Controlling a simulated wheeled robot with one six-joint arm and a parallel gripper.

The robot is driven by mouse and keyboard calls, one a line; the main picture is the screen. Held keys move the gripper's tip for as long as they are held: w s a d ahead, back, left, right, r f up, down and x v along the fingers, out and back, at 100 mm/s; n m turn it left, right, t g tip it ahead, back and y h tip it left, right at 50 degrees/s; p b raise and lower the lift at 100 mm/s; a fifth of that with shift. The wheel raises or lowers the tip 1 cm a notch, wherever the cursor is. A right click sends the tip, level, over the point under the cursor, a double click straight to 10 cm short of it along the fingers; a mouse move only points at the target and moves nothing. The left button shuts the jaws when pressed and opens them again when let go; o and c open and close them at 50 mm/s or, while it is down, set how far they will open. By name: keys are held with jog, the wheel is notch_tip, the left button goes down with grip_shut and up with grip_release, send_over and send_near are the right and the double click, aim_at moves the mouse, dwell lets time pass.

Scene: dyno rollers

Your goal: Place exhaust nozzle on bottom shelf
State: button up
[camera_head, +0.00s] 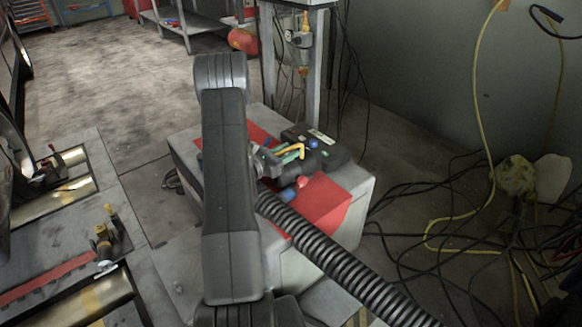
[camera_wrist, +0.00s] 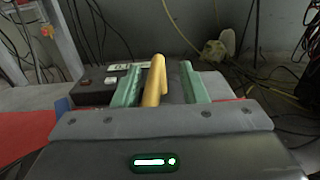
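My gripper (camera_head: 302,153) is over the grey and red box, partly hidden by my arm in the head view. In the wrist view its two green fingers (camera_wrist: 161,85) are apart. A yellow bent bar (camera_wrist: 154,82) stands between them, nearer the left finger, with gaps visible on both sides; it also shows in the head view (camera_head: 291,150). I cannot tell whether this bar belongs to the exhaust nozzle, which I cannot identify for certain. A metal rack with shelves (camera_head: 200,24) stands at the back; I cannot tell if it holds the bottom shelf.
The grey box with a red top (camera_head: 335,205) carries a black case (camera_head: 330,148). A ribbed black hose (camera_head: 335,262) crosses its front. Cables (camera_head: 440,260) tangle on the right floor. Metal rollers (camera_head: 70,196) lie left. Open floor (camera_head: 110,80) is at back left.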

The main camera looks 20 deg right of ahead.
jog(key=shift+d, duration=0.1)
grip_shut()
dwell(1.2)
jog(key=shift+r, duration=0.1)
